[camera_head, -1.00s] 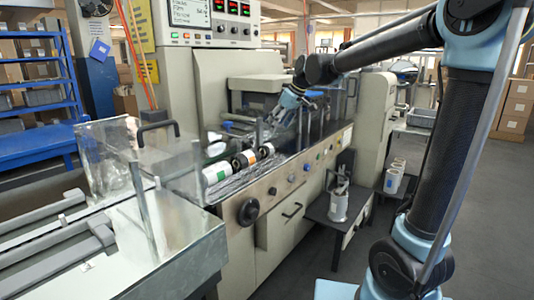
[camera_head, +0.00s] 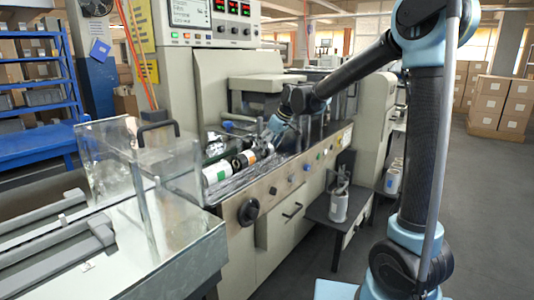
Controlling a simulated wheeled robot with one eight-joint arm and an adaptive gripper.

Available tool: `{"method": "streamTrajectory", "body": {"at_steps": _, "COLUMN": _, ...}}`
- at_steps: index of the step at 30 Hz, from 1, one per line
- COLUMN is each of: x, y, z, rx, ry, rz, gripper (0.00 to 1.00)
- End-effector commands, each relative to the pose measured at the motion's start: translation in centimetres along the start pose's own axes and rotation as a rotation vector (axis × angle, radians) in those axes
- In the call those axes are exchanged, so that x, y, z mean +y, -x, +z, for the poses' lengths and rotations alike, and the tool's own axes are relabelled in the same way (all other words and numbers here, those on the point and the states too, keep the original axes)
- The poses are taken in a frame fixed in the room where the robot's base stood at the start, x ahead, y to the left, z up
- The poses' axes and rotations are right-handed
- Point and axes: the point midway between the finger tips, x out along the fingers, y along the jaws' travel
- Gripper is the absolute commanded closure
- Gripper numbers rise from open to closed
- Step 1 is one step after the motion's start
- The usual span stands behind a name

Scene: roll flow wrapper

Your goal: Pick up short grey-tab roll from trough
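The trough (camera_head: 236,184) runs along the front of the wrapping machine. In it lie a white roll with a green band (camera_head: 216,172) and a roll with an orange band and dark ends (camera_head: 244,159). Beyond them, a light grey end (camera_head: 264,150) shows beside my gripper; it may be the short grey-tab roll, but it is too small to be sure. My gripper (camera_head: 266,138) is low over the far part of the trough, pointing down and left. Its fingers are tiny and blend with the machine, so I cannot tell whether they are open or touching a roll.
A clear guard box (camera_head: 135,160) stands left of the trough. The machine's front panel (camera_head: 290,180) has knobs and a handle. A small side table (camera_head: 325,209) holds a white canister (camera_head: 339,205) with tools. Open floor lies to the right.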

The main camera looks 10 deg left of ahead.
Motion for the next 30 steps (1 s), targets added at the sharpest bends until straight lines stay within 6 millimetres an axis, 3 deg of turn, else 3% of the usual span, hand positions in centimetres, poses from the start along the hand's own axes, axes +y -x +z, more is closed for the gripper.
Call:
{"method": "streamTrajectory", "body": {"at_steps": 10, "x": -0.02, "y": -0.72, "z": 0.03, "rx": 0.0, "ry": 0.0, "rz": 0.0, "gripper": 0.27}}
{"method": "streamTrajectory", "body": {"at_steps": 17, "x": -0.01, "y": -0.71, "z": 0.03, "rx": 0.0, "ry": 0.0, "rz": 0.0, "gripper": 0.77}}
{"method": "streamTrajectory", "body": {"at_steps": 30, "x": 0.01, "y": 0.0, "z": -0.39, "rx": 0.0, "ry": 0.0, "rz": 0.0, "gripper": 0.78}}
